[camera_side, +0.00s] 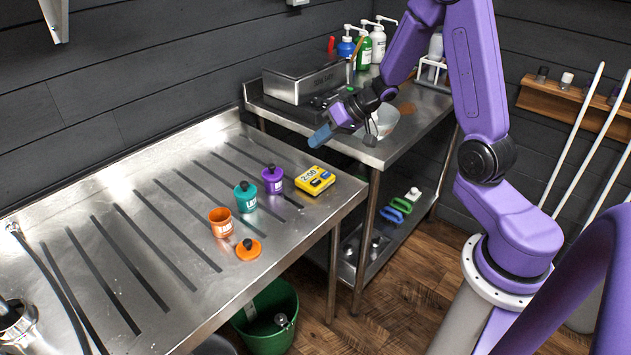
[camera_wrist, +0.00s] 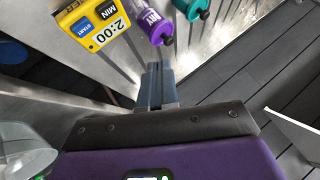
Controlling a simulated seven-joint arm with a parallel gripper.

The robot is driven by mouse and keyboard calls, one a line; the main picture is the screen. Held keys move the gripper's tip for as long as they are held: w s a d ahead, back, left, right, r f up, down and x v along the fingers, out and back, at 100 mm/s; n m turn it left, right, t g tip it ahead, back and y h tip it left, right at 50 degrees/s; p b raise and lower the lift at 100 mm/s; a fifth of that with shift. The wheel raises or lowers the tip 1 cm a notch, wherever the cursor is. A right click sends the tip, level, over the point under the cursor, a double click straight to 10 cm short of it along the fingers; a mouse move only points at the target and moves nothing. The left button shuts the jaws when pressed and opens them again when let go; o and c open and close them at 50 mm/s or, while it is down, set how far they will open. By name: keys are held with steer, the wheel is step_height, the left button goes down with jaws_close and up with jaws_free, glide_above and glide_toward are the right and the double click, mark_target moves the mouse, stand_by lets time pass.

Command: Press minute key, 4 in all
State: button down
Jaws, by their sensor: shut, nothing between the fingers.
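The yellow timer (camera_side: 315,181) lies on the steel drainer at its right end, its display reading 2:00. In the wrist view the timer (camera_wrist: 70,22) shows at the upper left, with a black minute key marked MIN (camera_wrist: 103,10) beside a blue START key (camera_wrist: 82,28). My gripper (camera_side: 320,137) is shut and empty, its blue-grey fingers above and behind the timer, clear of it. In the wrist view my gripper (camera_wrist: 155,72) points at bare steel, below and to the right of the timer. No key is being touched.
A purple bottle (camera_side: 272,181) stands close left of the timer, then a teal bottle (camera_side: 245,198), an open orange pot (camera_side: 221,224) and an orange lid (camera_side: 249,250).

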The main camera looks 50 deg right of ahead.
mark_target(319, 181)
steer(key=shift+f, duration=0.1)
stand_by(0.3)
steer(key=shift+f, duration=4.25)
steer(key=shift+f, duration=0.1)
steer(key=shift+f, duration=0.35)
steer(key=shift+f, duration=0.4)
steer(key=shift+r, duration=0.85)
steer(key=shift+r, duration=2.5)
